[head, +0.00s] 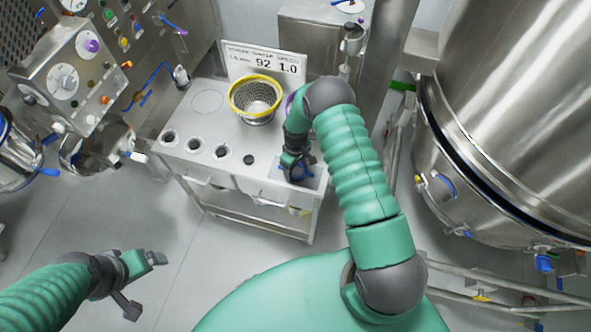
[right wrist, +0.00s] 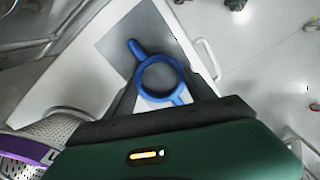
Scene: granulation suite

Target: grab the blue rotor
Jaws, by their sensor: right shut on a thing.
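The blue rotor (right wrist: 139,78) is a ring with short arms, seen in the right wrist view over a grey square patch (right wrist: 112,45) on the white-topped table. My right gripper (head: 293,166) is shut on the rotor at the table's front right corner. In the head view, only small blue bits of the rotor show around the dark fingers. I cannot tell whether the rotor still touches the table. My left gripper (head: 146,285) is open and empty above the floor at lower left, well apart from the table.
A yellow-rimmed sieve (head: 257,109) stands on the table (head: 196,110), before a sign reading 92 1.0. Several round holes line the table's front. A purple-rimmed sieve (right wrist: 28,148) is close to my right gripper. A large steel vessel (head: 515,100) stands at right, a control panel (head: 75,70) at left.

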